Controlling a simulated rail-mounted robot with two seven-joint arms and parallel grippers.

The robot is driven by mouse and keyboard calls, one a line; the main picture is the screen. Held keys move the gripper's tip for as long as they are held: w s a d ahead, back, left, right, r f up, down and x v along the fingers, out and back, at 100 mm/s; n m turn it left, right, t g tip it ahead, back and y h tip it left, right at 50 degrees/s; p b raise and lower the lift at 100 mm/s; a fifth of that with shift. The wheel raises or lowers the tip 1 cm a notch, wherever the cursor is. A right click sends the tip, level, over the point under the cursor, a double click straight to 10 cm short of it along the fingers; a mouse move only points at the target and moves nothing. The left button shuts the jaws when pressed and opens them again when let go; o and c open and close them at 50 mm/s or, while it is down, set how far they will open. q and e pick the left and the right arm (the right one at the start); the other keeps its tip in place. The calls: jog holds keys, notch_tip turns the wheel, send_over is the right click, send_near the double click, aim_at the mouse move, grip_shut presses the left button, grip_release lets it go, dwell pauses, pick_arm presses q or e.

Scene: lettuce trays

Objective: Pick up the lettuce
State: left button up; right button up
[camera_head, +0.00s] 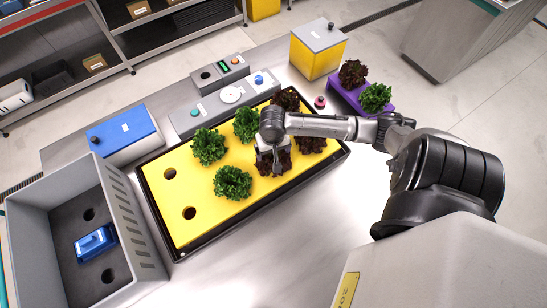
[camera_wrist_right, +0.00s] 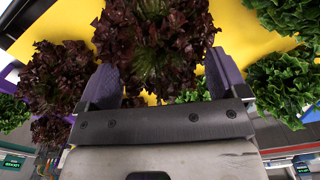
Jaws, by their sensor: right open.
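A yellow tray board (camera_head: 203,210) in a dark frame holds green lettuces (camera_head: 232,182) and dark red lettuces (camera_head: 311,144), with bare holes at its left. My right gripper (camera_head: 272,166) is over a dark red lettuce at the tray's near right side and partly hides it. In the right wrist view, the purple fingers of my right gripper (camera_wrist_right: 163,80) are apart, with a dark red lettuce (camera_wrist_right: 160,40) between and beyond them. Whether they touch its leaves is unclear. Other dark red heads show at the left and green heads at the right. My left gripper is not in view.
A grey crate (camera_head: 30,190) with a blue object (camera_head: 96,242) stands at the left. A blue box (camera_head: 123,132), a grey control panel (camera_head: 225,100) and a yellow box (camera_head: 317,55) line the back. A purple holder (camera_head: 341,91) carries two lettuces. The front table is clear.

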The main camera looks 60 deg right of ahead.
jog(key=shift+s+f+p, duration=0.1)
jog(key=shift+f+p, duration=0.55)
jog(key=shift+f, duration=1.9)
jog(key=c, duration=1)
jog(key=shift+c, duration=0.2)
jog(key=shift+r, duration=0.15)
